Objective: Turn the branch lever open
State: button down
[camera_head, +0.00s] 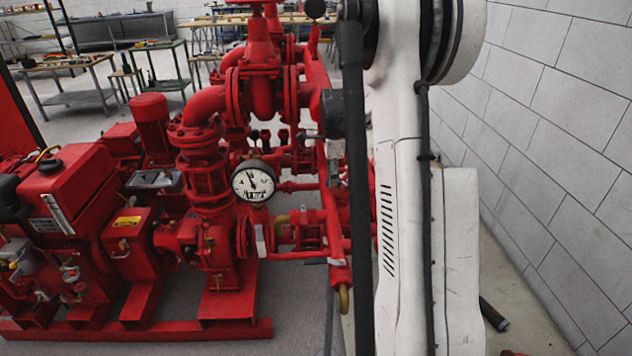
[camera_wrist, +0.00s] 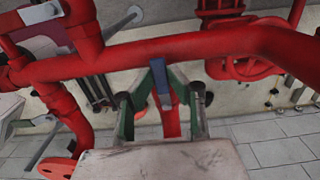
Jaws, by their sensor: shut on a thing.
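In the wrist view my gripper (camera_wrist: 163,92) has its two green fingers closed around a blue-grey lever (camera_wrist: 160,80), the branch lever as far as I can tell. The lever stands upright in the picture, just in front of a thick red pipe (camera_wrist: 215,45). A red stub (camera_wrist: 171,122) shows below it between the fingers. The valve body behind the lever is mostly hidden by the pipe and my gripper. In the head view my white arm covers the right of the pumpset, and I cannot make out the gripper or the held lever clearly.
The red pumpset (camera_head: 215,165) with its pressure gauge (camera_head: 253,181) fills the left and middle of the head view. A grey block wall (camera_head: 560,120) is close on the right. Another grey lever (camera_wrist: 42,143) and a red handwheel (camera_wrist: 245,68) lie near my gripper.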

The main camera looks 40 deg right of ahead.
jog(key=shift+w, duration=0.1)
dwell(0.4)
jog(key=c, duration=1.7)
grip_release()
jog(key=shift+o, duration=0.2)
notch_tip(320, 180, up, 12)
jog(key=shift+d, duration=0.1)
